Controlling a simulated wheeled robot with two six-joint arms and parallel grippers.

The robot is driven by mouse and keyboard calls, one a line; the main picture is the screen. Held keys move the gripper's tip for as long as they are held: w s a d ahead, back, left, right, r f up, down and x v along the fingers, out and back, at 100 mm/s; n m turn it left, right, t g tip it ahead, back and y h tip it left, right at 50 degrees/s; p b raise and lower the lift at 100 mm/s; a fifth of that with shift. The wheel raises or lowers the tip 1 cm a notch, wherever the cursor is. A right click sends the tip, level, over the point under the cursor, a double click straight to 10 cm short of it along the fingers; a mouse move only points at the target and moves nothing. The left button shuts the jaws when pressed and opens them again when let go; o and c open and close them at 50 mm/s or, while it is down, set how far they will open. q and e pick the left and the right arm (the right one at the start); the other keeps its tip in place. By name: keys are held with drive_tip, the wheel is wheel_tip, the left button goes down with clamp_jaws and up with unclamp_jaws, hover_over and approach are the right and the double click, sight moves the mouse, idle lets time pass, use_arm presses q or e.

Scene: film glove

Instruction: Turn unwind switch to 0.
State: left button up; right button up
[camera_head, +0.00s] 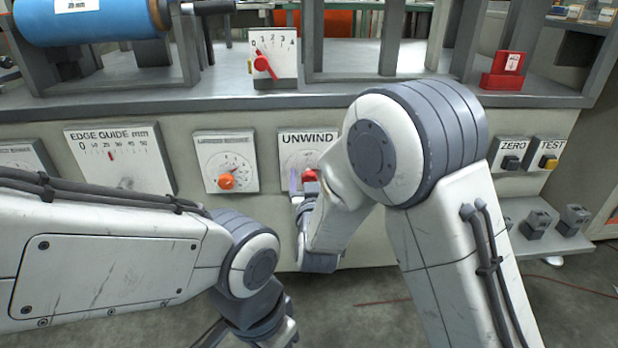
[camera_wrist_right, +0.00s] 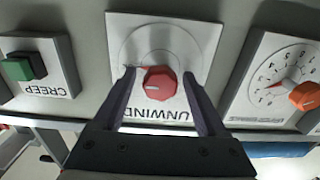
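The unwind switch is a red round knob (camera_head: 309,176) on a white plate labelled UNWIND (camera_head: 310,138) on the machine's front. In the right wrist view the plate appears upside down, and the knob (camera_wrist_right: 160,82) carries a short white mark pointing to the picture's left. My right gripper (camera_wrist_right: 158,75) is open, with one dark finger on each side of the knob and small gaps visible. In the head view the right gripper (camera_head: 301,182) is partly covered by my arm. The switch's scale markings are unreadable.
An orange knob (camera_head: 226,182) is on the plate left of the switch; it also shows in the right wrist view (camera_wrist_right: 306,95). A green CREEP button (camera_wrist_right: 24,66) lies on the switch's other side. ZERO (camera_head: 510,162) and TEST (camera_head: 548,161) buttons are farther right.

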clamp_jaws()
drive_tip(key=n+p, duration=0.3)
drive_tip(key=shift+r+n, duration=0.1)
drive_tip(key=shift+n, duration=0.2)
drive_tip(key=n+p, duration=0.4)
drive_tip(key=n, duration=0.1)
drive_tip(key=shift+a+n+p, duration=0.15)
drive_tip(key=shift+n+p, duration=0.15)
drive_tip(key=shift+p, duration=0.05)
drive_tip(key=n+p, duration=0.3)
drive_tip(key=n, duration=0.1)
drive_tip(key=shift+s+p, duration=0.1)
drive_tip(key=shift+p, duration=0.25)
drive_tip(key=shift+f+n+p, duration=0.2)
drive_tip(key=shift+n+p, duration=0.55)
drive_tip(key=shift+n, duration=0.45)
drive_tip(key=shift+f+n+p, duration=0.15)
drive_tip(key=shift+n+p, duration=0.6)
drive_tip(key=shift+n, duration=0.45)
